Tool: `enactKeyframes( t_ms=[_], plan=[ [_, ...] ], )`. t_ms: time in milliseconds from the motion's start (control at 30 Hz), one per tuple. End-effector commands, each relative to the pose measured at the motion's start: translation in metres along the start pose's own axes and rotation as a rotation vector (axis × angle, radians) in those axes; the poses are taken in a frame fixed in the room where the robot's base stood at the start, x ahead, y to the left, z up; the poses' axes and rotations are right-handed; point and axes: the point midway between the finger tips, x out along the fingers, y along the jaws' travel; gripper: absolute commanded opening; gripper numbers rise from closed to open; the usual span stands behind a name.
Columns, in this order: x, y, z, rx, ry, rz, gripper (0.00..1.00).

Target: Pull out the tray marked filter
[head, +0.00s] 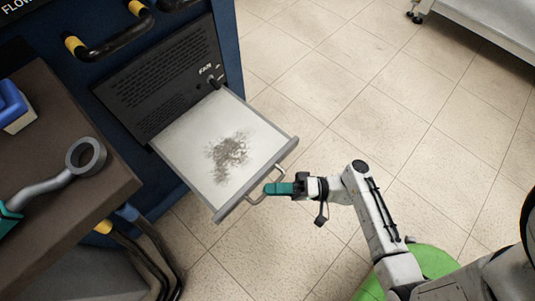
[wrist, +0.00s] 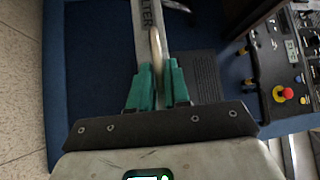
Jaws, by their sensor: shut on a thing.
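The tray (head: 190,135) stands pulled out of the blue cabinet, below a black vented panel marked FAN. Its pale surface carries a patch of grey dust in the middle. Its front strip shows in the wrist view (wrist: 142,22) with the letters "LTER" readable. A metal bar handle (head: 286,161) runs along the front of the tray. My gripper (head: 269,189) has its teal fingers shut on the handle, near its lower end in the head view. The handle also shows between the fingers in the wrist view (wrist: 157,45).
The tiled floor (head: 340,80) right of the tray is clear. A red button (wrist: 288,93) shows on a panel.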

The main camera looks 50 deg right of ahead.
Motion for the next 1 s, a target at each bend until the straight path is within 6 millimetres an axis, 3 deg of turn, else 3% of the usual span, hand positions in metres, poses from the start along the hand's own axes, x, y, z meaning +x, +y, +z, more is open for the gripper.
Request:
enactKeyframes(
  t_ms=[333,367,567,833,1000],
  plan=[
    [-0.001,0.001,0.001,0.001,0.001,0.002,0.00],
    [-0.001,0.001,0.001,0.001,0.001,0.002,0.19],
    [-0.001,0.001,0.000,0.000,0.001,0.002,0.38],
    [-0.002,0.001,0.000,0.000,0.001,0.002,0.38],
    [-0.020,0.000,-0.001,0.000,0.004,0.003,0.38]
  ],
)
